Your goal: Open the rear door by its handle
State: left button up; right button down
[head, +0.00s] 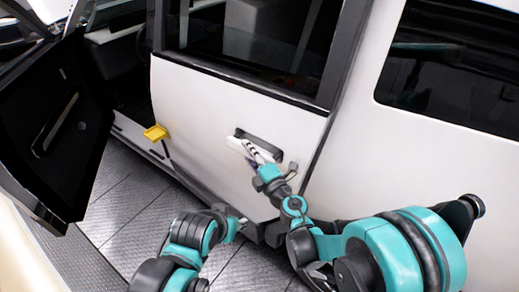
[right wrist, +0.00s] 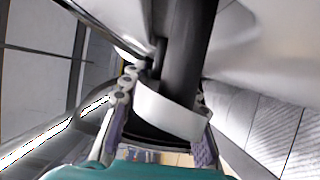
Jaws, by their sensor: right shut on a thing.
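The white rear door (head: 205,115) fills the middle of the head view, under a dark window. It looks shut or nearly so; I cannot tell a small gap. Its pale handle (head: 237,144) sits at a dark recess near the door's rear edge. My right gripper (head: 258,153) is at this handle, its fingers partly hiding it. In the right wrist view, the handle shows as a pale band (right wrist: 168,112) between the fingers with purple pads, and the gripper is shut on it. My left arm is low in the head view; its gripper (head: 236,217) is small and its jaws are unclear.
The front door (head: 55,125) stands open at the left, its black inner side showing. A yellow piece (head: 155,132) is at the rear door's front edge. Dark metal floor plates (head: 120,215) lie beside the car. The white rear body panel (head: 380,150) rises at the right.

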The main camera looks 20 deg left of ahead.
pick_arm(q)
jog(key=shift+f, duration=0.1)
pick_arm(e)
jog(key=shift+s+a, duration=0.3)
jog(key=shift+s, duration=0.4)
pick_arm(q)
jog(key=shift+f+b, duration=0.3)
jog(key=shift+b, duration=0.05)
pick_arm(e)
jog(key=shift+m+t+h, duration=0.5)
jog(key=shift+h, duration=0.1)
jog(key=shift+s+a, duration=0.35)
jog(key=shift+s, duration=0.3)
jog(key=shift+s+a, duration=0.4)
jog(key=shift+s, duration=0.2)
jog(key=shift+s+a, duration=0.35)
jog(key=shift+s, duration=0.3)
